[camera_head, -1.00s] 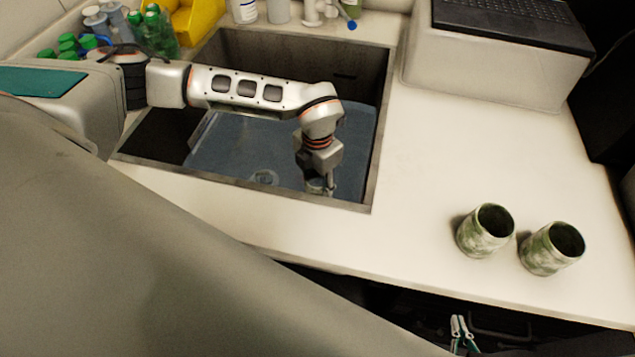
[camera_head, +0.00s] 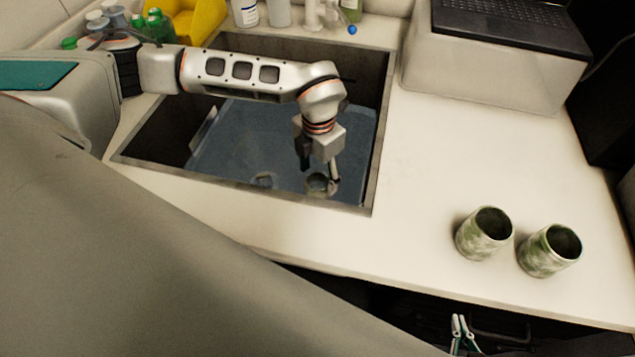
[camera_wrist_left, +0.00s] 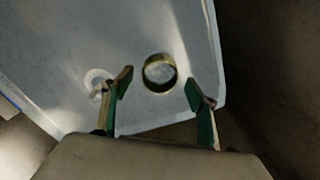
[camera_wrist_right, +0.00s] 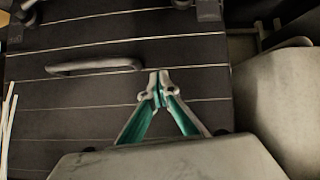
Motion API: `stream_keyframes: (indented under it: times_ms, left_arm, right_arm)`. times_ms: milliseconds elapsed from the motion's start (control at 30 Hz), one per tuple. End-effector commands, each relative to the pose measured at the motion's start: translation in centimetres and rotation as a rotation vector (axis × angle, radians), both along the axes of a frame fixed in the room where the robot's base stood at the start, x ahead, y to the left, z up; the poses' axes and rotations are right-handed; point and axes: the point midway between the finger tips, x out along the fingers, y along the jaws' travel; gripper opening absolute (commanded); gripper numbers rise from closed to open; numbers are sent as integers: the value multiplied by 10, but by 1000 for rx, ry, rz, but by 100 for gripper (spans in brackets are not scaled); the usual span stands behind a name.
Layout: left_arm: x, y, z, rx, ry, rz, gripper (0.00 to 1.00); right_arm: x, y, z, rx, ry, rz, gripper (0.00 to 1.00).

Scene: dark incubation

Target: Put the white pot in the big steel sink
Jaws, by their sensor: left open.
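The big steel sink (camera_head: 372,180) is set into the white counter. A small round open pot (camera_head: 318,184) stands upright inside it near the front right; its rim also shows in the left wrist view (camera_wrist_left: 146,76). My left gripper (camera_head: 320,172) is open and empty just above this pot, with its fingers apart on either side in the left wrist view. Two white pots with green mottling, a left one (camera_head: 484,236) and a right one (camera_head: 548,253), stand upright on the counter at the right. My right gripper (camera_wrist_right: 157,86) is shut and empty, low in front of the counter.
A blue-grey tray-like surface (camera_head: 240,140) covers much of the sink floor. Bottles (camera_head: 245,12) stand behind the sink. A laptop (camera_head: 510,22) sits on a white box (camera_head: 490,70) at the back right. The counter between sink and pots is clear.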

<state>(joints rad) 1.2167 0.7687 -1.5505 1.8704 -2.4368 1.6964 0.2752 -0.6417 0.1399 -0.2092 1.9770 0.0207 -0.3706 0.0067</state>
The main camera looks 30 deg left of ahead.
Motion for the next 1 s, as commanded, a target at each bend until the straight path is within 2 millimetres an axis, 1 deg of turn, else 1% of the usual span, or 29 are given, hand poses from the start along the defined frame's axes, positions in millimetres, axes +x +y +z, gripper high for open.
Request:
stream_keyframes:
  times_ms: [33,200,300,400,567,1000]
  left_arm:
    - [1,0,14,0,-4,-1,58]
    - [0,0,44,0,-3,0,58]
    - [0,0,57,0,-2,1,58]
    - [0,0,65,1,0,0,58]
    - [-1,0,69,1,2,0,58]
    - [-1,0,69,1,2,0,58]
  right_arm:
    - [0,1,2,2,0,0,0]
    - [-2,2,2,5,4,0,0]
    - [-4,2,1,5,8,0,0]
    - [-5,2,0,5,11,0,0]
    - [-6,2,-2,5,16,0,0]
    - [-6,1,-1,4,15,1,0]
